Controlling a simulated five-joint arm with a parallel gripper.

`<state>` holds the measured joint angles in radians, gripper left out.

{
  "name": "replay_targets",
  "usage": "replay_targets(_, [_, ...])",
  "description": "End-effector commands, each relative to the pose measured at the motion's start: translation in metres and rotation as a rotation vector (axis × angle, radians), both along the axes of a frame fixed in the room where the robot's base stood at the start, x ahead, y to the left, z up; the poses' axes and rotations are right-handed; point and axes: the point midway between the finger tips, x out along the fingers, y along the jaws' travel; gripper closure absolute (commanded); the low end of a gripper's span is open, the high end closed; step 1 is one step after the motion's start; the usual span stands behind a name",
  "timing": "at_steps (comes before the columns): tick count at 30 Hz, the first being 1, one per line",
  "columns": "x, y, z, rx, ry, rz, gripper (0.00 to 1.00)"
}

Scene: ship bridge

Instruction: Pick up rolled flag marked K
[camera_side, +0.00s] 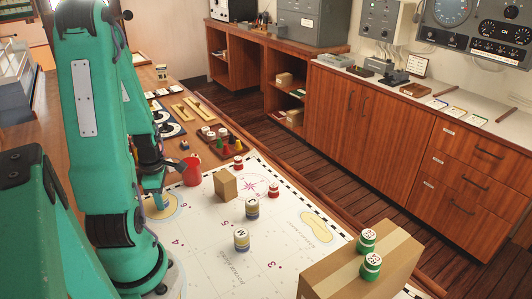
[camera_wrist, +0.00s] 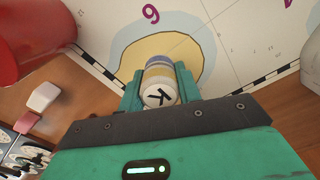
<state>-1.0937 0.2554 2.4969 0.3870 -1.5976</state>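The rolled flag marked K (camera_wrist: 160,82) is a short cylinder with blue, white and yellow bands and a white end with a black K. It stands on the yellow island patch of the chart (camera_wrist: 250,45). My gripper (camera_wrist: 160,88) has one finger on each side of it, with no clear gap on either side, so it looks shut on the flag. In the side view my gripper (camera_side: 155,188) points down at the island patch, and part of the flag (camera_side: 163,202) shows below the fingers.
A small tan box (camera_side: 225,185), several other banded rolled flags (camera_side: 241,239) and a large cardboard box (camera_side: 345,275) carrying two green-banded flags (camera_side: 367,241) stand on the chart.

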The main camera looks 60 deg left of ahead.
Motion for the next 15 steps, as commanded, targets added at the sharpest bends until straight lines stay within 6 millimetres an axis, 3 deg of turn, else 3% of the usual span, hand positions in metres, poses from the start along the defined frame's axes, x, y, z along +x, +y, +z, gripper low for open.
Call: replay_targets(15, [0.0004,0.0008,0.0061,0.003,-0.001,0.0,0.88])
